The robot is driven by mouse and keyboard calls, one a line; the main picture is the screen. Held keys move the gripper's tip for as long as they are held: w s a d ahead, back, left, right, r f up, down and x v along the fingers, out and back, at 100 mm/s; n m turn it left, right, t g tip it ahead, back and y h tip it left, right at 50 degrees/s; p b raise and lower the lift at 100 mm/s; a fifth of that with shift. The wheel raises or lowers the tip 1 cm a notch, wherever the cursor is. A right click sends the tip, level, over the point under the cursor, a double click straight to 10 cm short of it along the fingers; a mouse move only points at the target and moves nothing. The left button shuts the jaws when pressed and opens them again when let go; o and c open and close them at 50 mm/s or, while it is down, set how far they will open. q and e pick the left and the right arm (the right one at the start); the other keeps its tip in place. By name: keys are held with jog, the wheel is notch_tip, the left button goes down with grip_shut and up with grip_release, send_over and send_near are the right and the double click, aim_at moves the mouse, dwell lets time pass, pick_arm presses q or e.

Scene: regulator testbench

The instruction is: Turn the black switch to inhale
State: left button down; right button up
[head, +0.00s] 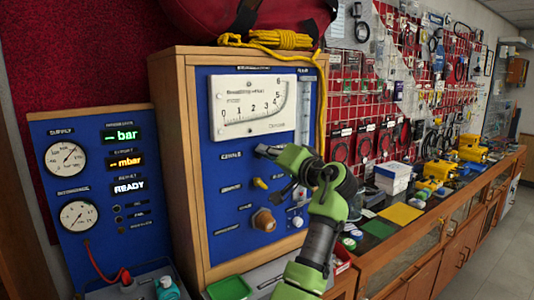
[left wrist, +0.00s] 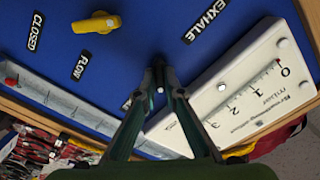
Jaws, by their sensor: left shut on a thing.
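The black switch (left wrist: 158,66) is a small dark piece on the blue panel, mostly hidden between my left fingertips in the left wrist view. My left gripper (left wrist: 159,78) is shut on it, its fingers nearly meeting. In the head view my left gripper (head: 264,150) reaches the panel just below the white scale, and the switch cannot be made out. The EXHALE label (left wrist: 205,20) lies up and right of the fingertips in the left wrist view. Another label (left wrist: 127,102) is mostly covered by a finger and unreadable. My right gripper is out of view.
A yellow knob (head: 260,183) and a brown knob (head: 264,220) sit lower on the panel. The white gauge (head: 253,105) is above. A smaller blue panel (head: 95,180) with dials stands left. A red bag (head: 240,18) and yellow rope lie on top.

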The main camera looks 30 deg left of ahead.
pick_arm(q)
jog(key=c, duration=2.2)
grip_release()
jog(key=shift+r, duration=0.4)
jog(key=shift+o, duration=0.3)
jog(key=shift+w+a+f, duration=0.1)
jog(key=shift+a+f, duration=0.15)
jog(key=shift+f, duration=0.05)
jog(key=v, duration=1.2)
jog(key=shift+f, duration=0.15)
